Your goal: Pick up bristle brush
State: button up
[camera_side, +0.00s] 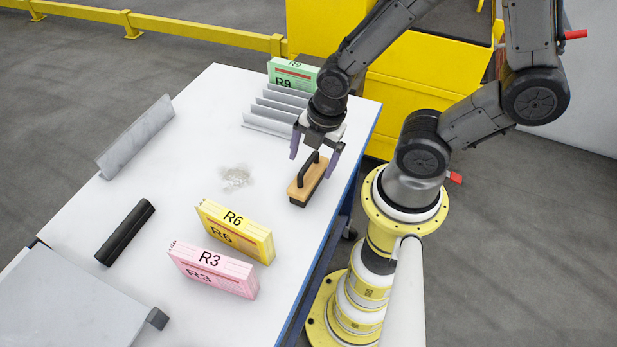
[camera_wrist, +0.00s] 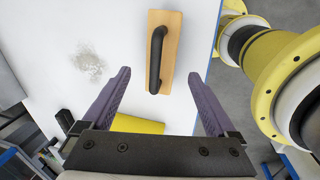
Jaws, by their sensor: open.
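The bristle brush (camera_side: 308,179) has a tan wooden block, dark bristles underneath and a black arched handle. It lies on the white table near the right edge. In the wrist view the brush (camera_wrist: 169,62) lies lengthwise up the picture, with its handle on the left side of the block. My gripper (camera_side: 314,167) is open, with purple fingers above the brush. In the wrist view my gripper (camera_wrist: 165,76) has its fingertips wide apart, one on each side of the brush's near end. Neither finger visibly grips it.
The white table (camera_side: 180,190) has a yellow R6 bundle (camera_side: 236,232) and a pink R3 bundle (camera_side: 213,270) in front. Grey dividers (camera_side: 272,116) and a green R9 bundle (camera_side: 292,73) stand behind. A pale dust patch (camera_side: 236,177) lies left of the brush.

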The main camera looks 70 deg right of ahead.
aim_at(308, 176)
jog(key=shift+w+d+f, duration=0.1)
jog(key=shift+w+f, duration=0.05)
jog(key=shift+f, duration=0.9)
jog(key=shift+w+f, duration=0.15)
jog(key=shift+f, duration=0.85)
jog(key=shift+w+d+f, duration=0.1)
jog(key=shift+w+f, duration=0.05)
jog(key=shift+f, duration=0.9)
grip_shut()
jog(key=shift+r, duration=0.1)
notch_tip(308, 176, up, 10)
